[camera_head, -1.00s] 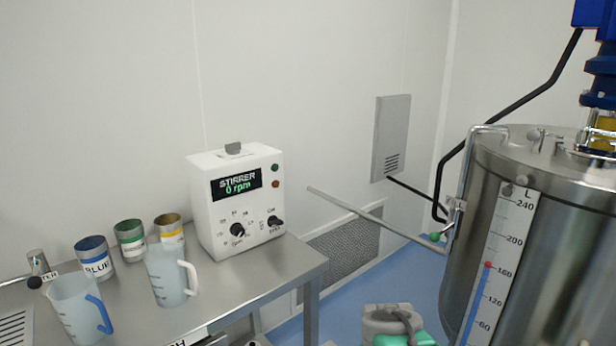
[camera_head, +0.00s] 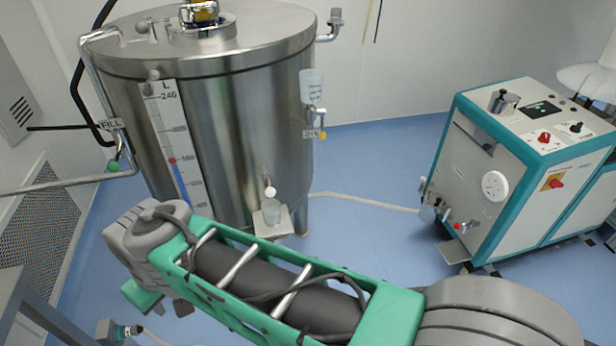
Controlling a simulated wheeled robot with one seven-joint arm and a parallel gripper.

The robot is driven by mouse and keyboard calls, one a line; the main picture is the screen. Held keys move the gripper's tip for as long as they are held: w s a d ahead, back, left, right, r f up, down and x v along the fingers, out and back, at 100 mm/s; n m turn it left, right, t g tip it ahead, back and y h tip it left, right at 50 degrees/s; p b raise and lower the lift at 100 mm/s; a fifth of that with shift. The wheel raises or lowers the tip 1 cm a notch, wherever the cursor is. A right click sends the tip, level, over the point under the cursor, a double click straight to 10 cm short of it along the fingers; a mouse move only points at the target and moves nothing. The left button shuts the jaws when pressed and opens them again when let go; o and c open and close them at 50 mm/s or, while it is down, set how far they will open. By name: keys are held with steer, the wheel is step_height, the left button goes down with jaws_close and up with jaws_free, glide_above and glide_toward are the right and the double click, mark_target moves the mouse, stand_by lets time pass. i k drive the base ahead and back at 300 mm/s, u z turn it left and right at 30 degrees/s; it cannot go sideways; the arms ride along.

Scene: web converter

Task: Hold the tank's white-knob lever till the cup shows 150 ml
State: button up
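The steel tank (camera_head: 225,120) stands at the upper left of the head view, with a level scale marked in L on its front. A white round knob (camera_head: 270,191) shows low on the tank's front, above a small ledge (camera_head: 258,222). A clear cup (camera_head: 272,211) stands on that ledge under the knob. Any liquid level or marks in the cup are too small to read. My arm crosses the lower middle of the view, in front of the tank. The gripper's fingers are not visible.
A teal and white machine (camera_head: 525,165) stands on the right, with a hose (camera_head: 365,203) running over the floor from the tank's side. A green-knobbed valve (camera_head: 113,166) and long pipe are at the tank's left. Blue floor (camera_head: 375,160) lies open between tank and machine.

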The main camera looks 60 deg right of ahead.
mark_target(271, 191)
steer(key=z, duration=1.45)
steer(key=k, duration=0.55)
steer(key=z, duration=0.95)
steer(key=i, duration=1)
steer(key=u, duration=2.7)
